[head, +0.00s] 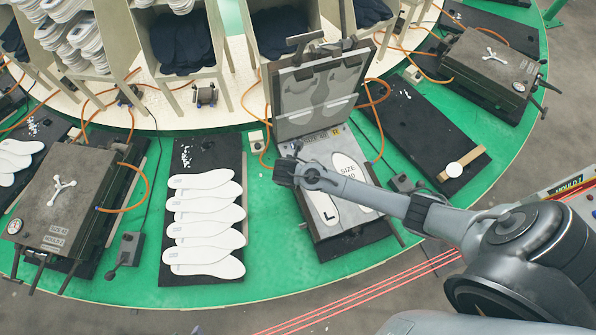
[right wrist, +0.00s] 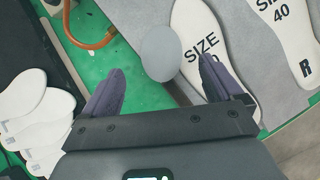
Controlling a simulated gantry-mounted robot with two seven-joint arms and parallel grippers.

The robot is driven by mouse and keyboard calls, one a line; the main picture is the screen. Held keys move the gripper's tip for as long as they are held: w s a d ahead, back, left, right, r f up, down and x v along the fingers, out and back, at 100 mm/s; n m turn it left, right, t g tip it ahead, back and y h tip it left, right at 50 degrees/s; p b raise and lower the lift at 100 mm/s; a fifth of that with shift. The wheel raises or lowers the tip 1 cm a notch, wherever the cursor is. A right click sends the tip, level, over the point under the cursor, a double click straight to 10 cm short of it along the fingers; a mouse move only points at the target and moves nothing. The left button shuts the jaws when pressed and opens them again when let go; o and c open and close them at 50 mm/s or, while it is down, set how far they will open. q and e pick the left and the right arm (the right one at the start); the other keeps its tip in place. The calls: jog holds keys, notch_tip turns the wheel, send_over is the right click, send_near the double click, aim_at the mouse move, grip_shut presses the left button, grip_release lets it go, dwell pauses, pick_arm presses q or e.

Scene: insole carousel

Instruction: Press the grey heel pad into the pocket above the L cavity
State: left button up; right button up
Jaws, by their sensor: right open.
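The open mould (head: 318,232) stands at the middle of the head view with its lid (head: 318,95) raised. Its L cavity (head: 322,205) and the SIZE 40 cavity beside it (head: 350,172) show white shapes; the L cavity also shows in the right wrist view (right wrist: 198,38). My right gripper (head: 283,172) is over the mould's left edge. Its fingers (right wrist: 160,88) are open and apart. A round grey heel pad (right wrist: 160,53) shows just beyond the fingertips, overlapping the mould's edge; neither finger visibly touches it. I cannot tell what it rests on. The pocket is not distinguishable. My left gripper is out of view.
White insoles (head: 205,225) lie on a black board left of the mould. A closed mould (head: 62,190) stands farther left, another (head: 490,65) at upper right. A board with a wooden bar (head: 470,165) and white disc (head: 453,170) lies right. Orange hoses (head: 375,95) run around the mould.

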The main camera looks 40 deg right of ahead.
jog(key=shift+x, duration=2.3)
jog(key=shift+d, duration=0.15)
jog(key=c, duration=1.2)
jog(key=shift+r, duration=0.15)
